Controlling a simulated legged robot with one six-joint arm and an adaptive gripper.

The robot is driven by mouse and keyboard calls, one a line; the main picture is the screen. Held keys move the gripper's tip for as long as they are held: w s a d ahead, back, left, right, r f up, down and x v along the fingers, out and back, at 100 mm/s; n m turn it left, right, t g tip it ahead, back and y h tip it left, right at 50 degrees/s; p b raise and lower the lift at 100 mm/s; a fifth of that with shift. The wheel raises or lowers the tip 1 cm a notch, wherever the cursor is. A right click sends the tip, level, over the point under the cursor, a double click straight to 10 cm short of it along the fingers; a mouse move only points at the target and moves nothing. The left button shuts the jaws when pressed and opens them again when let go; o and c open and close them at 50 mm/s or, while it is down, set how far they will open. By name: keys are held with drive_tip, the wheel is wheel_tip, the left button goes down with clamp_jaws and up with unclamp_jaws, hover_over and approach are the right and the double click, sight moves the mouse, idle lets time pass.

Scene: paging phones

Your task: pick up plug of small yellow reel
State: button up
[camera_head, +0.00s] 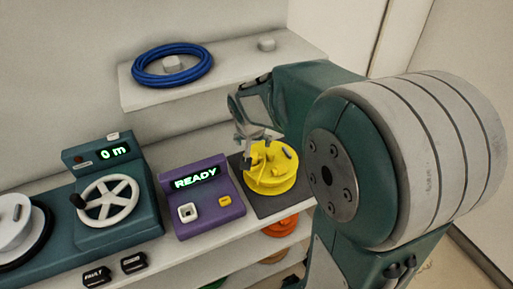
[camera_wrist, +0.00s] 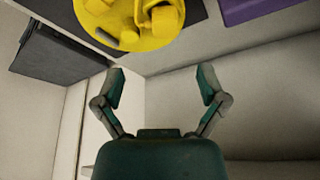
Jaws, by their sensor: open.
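The small yellow reel (camera_head: 270,177) lies on a dark mat on the bench in the head view. It shows at the top edge of the wrist view (camera_wrist: 120,28), partly cut off by the frame. A small yellow piece that may be its plug (camera_wrist: 164,20) sits on the reel's rim; I cannot tell for sure. My gripper (camera_head: 243,135) is above and just behind the reel in the head view. In the wrist view my gripper (camera_wrist: 162,82) has its two fingers wide apart with nothing between them. The reel is beyond the fingertips.
A purple box (camera_head: 203,201) reading READY stands left of the reel. A teal winder (camera_head: 112,222) with a white handwheel is further left. A shelf (camera_head: 225,85) with a blue cable coil (camera_head: 146,79) hangs above. The dark mat (camera_head: 250,205) edges the bench front.

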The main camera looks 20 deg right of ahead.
sight(252, 155)
drive_tip(key=x, duration=0.2)
drive_tip(key=a+x, duration=0.1)
drive_tip(key=x, duration=0.2)
drive_tip(key=shift+w+f, duration=0.1)
drive_tip(key=shift+f, duration=0.1)
drive_tip(key=x, duration=0.2)
drive_tip(key=d+x, duration=0.1)
drive_tip(key=x, duration=0.2)
drive_tip(key=shift+w+r, duration=0.1)
drive_tip(key=shift+w, duration=0.15)
drive_tip(key=shift+w+a+f, duration=0.1)
drive_tip(key=shift+a+f, duration=0.15)
drive_tip(key=shift+a, duration=0.15)
drive_tip(key=shift+c, duration=0.6)
drive_tip(key=shift+d, duration=0.2)
drive_tip(key=c, duration=1.1)
